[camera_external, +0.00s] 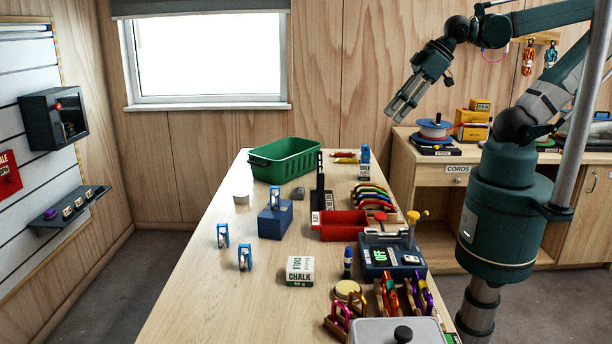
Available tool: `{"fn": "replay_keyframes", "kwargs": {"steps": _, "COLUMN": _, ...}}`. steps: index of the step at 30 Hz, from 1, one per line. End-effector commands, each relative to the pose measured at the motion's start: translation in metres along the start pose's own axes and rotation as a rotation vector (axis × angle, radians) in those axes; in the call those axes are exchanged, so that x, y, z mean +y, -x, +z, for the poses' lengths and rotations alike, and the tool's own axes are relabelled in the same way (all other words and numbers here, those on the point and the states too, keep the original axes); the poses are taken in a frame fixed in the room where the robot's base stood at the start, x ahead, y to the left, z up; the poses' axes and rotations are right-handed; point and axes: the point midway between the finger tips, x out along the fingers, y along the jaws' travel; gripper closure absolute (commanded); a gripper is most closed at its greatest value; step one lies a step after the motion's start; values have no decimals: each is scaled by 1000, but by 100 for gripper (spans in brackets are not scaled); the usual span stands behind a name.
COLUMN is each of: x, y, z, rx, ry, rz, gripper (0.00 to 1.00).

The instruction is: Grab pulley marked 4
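Two small blue-and-white pulleys stand on the left part of the table: one pulley (222,236) farther left and another pulley (245,258) nearer the camera. A third similar blue piece (275,198) stands on a blue block (275,220). A fourth blue-and-white piece (365,160) stands near the far right edge of the table. I cannot read a number on any of them, so I cannot tell which is marked 4. My gripper (397,116) hangs high above the table's far right side, away from all of them. Its fingers look apart, with nothing between them.
A green crate (285,165) stands at the table's far end. A chalk box (299,271), a red tray (340,226), a scale (393,262) and coloured carabiners crowd the middle and right. A dark upright post (320,180) rises mid-table. The table's front left is clear.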

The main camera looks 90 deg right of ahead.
Motion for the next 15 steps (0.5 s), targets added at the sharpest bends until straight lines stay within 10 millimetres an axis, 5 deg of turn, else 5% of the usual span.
{"fn": "replay_keyframes", "kwargs": {"steps": 15, "x": -13, "y": -6, "z": -43, "rx": -67, "ry": 140, "rz": -4, "gripper": 64}}
